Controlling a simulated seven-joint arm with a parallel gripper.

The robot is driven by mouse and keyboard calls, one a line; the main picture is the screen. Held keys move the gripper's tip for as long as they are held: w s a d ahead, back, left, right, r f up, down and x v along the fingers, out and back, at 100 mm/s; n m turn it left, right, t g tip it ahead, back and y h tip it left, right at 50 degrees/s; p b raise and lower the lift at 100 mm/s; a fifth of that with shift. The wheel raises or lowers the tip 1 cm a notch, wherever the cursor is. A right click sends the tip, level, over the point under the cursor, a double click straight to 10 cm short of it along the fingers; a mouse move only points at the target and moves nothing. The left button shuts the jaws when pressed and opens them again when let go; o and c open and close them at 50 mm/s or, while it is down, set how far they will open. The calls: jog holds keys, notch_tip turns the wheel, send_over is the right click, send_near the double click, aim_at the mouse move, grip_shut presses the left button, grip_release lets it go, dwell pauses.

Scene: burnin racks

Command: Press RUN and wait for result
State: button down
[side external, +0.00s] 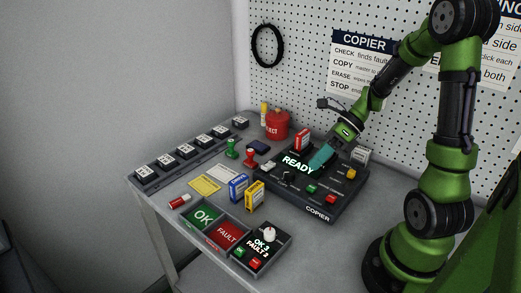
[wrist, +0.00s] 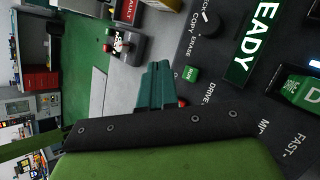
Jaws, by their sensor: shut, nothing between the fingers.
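The copier (side external: 320,208) is a dark panel box on the bench. Its display (side external: 298,165) reads READY and also shows in the wrist view (wrist: 252,45). The green RUN button (side external: 311,188) sits below the display; in the wrist view the RUN button (wrist: 190,73) is in plain sight, right of my fingertips. My gripper (side external: 314,166) is shut and empty, its teal fingers over the panel beside the display. The fingers also show in the wrist view (wrist: 159,68), apart from RUN in the picture. I cannot tell their exact height above the panel.
A knob (wrist: 207,24) and a red button (side external: 331,199) are near RUN. A red cartridge (side external: 302,140) stands at the copier's back. Blue (side external: 238,188) and yellow (side external: 255,195) cartridges stand left of it. OK (side external: 203,216) and FAULT (side external: 227,234) trays lie in front.

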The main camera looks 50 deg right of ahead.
aim_at(315, 186)
jog(key=shift+f, duration=2.25)
jog(key=shift+f, duration=0.15)
jog(key=shift+f, duration=0.25)
jog(key=shift+f, duration=0.45)
dwell(0.8)
jog(key=shift+r, duration=0.9)
jog(key=shift+r, duration=2.5)
